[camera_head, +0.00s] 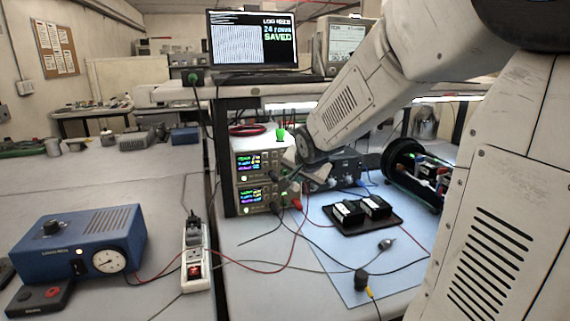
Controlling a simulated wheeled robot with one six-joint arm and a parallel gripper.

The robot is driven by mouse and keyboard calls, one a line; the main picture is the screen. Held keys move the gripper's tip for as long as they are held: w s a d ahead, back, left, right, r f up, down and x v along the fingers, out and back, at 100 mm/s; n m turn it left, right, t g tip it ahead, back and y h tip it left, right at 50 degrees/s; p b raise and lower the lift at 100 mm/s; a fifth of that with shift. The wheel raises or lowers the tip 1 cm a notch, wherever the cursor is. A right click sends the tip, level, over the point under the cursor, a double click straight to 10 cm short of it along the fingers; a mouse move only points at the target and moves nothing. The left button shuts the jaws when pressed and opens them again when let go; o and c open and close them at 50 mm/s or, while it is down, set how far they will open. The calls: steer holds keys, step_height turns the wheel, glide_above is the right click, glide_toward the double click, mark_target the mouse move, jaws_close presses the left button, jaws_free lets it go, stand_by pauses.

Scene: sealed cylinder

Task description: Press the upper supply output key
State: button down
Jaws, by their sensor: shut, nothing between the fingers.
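Two stacked bench power supplies stand under the shelf. The upper supply (259,163) has a lit display with coloured digits. The lower supply (255,198) also has a lit display. The output key on the upper supply is too small to pick out for sure. My gripper (284,188) is shut and empty, close to the right side of the supply fronts. From this view I cannot tell whether it touches a front panel. My arm comes in from the upper right and hides part of the area right of the supplies.
Red and black leads run from the supplies across the blue mat (335,262). A black tray (362,228) holds two dark blocks. A power strip (195,262) and a blue box with a dial (80,245) are on the left bench. An open-ended cylinder (407,165) lies at right.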

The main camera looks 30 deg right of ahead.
steer(key=shift+w+d, duration=0.4)
steer(key=shift+w, duration=1)
steer(key=shift+w+d, duration=0.35)
steer(key=shift+w, duration=1.05)
steer(key=shift+w+d, duration=0.4)
steer(key=shift+w, duration=1)
steer(key=shift+w, duration=0.15)
steer(key=shift+w+d, duration=0.1)
steer(key=shift+w, duration=0.25)
steer(key=shift+w+d, duration=0.1)
steer(key=shift+w, duration=0.25)
steer(key=shift+s, duration=0.15)
steer(key=shift+s+a, duration=0.2)
steer(key=shift+s, duration=0.45)
steer(key=shift+s+a, duration=0.25)
steer(key=shift+s, duration=0.55)
steer(key=shift+s+a, duration=0.2)
steer(key=shift+s, duration=0.6)
steer(key=shift+s+a, duration=0.25)
steer(key=shift+s, duration=0.55)
